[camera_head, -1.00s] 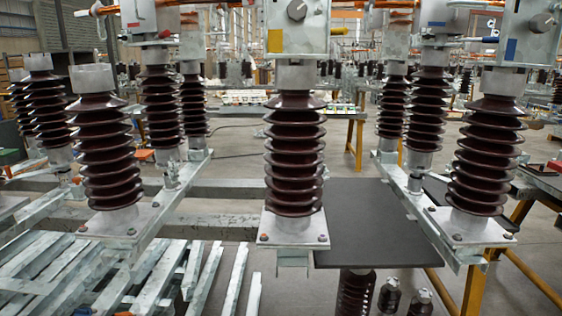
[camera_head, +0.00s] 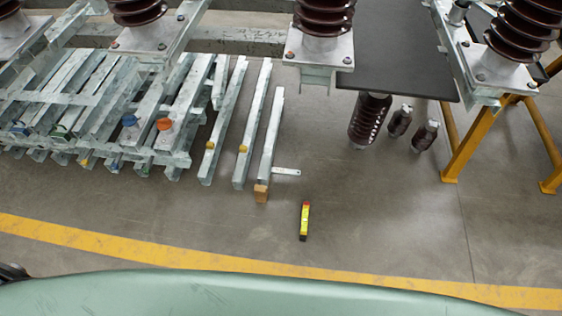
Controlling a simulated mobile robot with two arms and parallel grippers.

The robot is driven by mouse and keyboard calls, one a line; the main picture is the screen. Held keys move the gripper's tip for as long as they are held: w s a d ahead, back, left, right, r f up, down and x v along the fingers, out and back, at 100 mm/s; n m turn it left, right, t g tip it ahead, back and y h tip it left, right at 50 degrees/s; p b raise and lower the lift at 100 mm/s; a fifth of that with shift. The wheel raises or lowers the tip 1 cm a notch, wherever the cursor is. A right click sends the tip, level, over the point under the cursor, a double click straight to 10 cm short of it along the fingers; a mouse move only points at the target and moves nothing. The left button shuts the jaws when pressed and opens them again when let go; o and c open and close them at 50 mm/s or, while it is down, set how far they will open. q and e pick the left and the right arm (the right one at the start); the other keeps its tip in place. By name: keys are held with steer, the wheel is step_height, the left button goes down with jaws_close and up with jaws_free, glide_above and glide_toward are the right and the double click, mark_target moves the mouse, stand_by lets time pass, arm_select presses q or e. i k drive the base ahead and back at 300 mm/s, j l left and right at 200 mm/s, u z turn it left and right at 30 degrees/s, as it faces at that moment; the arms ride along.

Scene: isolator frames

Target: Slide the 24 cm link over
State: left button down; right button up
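A short, flat, pale metal bar (camera_head: 286,171) lies near the floor beside the near end of a long galvanised beam (camera_head: 271,135). It may be the link; its length cannot be read. An orange-brown block (camera_head: 261,193) sits at that beam's near end. Neither gripper can be made out. A dark part shows at the lower left edge, too cut off to identify.
Several galvanised beams (camera_head: 209,130) lie left of centre. A yellow level-like tool (camera_head: 304,221) lies on open floor. Brown insulators (camera_head: 325,18) stand above. A dark board (camera_head: 400,50) and yellow legs (camera_head: 465,140) are at right. A yellow line (camera_head: 150,248) crosses the floor.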

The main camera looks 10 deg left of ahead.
mark_target(290, 172)
steer(key=i+j, duration=0.1)
steer(key=j, duration=0.35)
steer(key=i+j, duration=0.1)
steer(key=j, duration=0.35)
steer(key=i+j, duration=0.1)
steer(key=j, duration=0.35)
steer(key=j+z, duration=0.25)
steer(key=z, duration=0.15)
steer(key=j+z, duration=0.25)
steer(key=z, duration=0.15)
steer(key=j+z, duration=0.25)
steer(key=z, duration=0.15)
